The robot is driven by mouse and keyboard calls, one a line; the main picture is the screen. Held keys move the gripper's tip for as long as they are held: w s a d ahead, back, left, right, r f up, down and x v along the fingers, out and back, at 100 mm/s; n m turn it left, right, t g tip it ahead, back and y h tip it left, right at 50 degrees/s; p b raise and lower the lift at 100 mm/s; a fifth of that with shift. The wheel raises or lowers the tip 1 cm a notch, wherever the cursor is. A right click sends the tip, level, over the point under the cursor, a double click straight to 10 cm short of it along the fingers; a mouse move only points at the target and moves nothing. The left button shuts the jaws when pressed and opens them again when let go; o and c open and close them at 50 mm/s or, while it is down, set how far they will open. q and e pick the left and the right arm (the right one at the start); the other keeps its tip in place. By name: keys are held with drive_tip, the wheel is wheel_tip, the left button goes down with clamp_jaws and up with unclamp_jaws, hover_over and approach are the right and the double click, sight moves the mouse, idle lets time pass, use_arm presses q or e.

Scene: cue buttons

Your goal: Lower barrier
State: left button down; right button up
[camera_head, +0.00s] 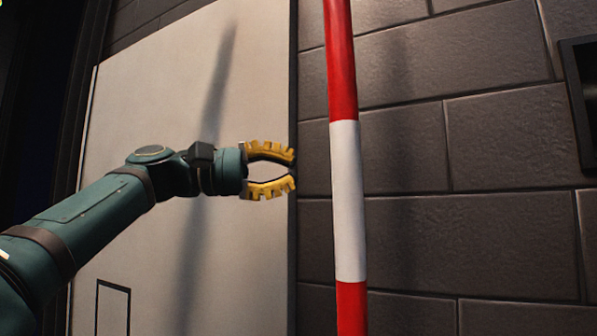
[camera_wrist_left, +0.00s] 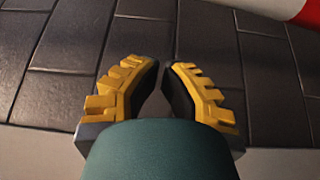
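The barrier (camera_head: 347,200) is a red and white striped pole. It stands nearly upright in the head view and runs out of the picture at top and bottom. Its edge also shows at the top right of the left wrist view (camera_wrist_left: 270,6). My left gripper (camera_head: 292,170) is to the left of the pole, level with its white band, with a gap between them. My right gripper is not in view.
A dark block wall (camera_head: 480,150) stands behind the pole. A pale panel (camera_head: 150,200) with a dark edge is behind my left arm. A dark-framed recess (camera_head: 583,100) is at the right edge. The space between gripper and pole looks clear.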

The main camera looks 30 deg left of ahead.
sight(337, 167)
use_arm(q)
drive_tip(key=x, duration=0.8)
drive_tip(key=s, duration=0.3)
drive_tip(key=shift+s+d+f, duration=0.1)
drive_tip(key=shift+s+d, duration=0.1)
drive_tip(key=shift+s, duration=0.2)
drive_tip(key=shift+w+d, duration=0.1)
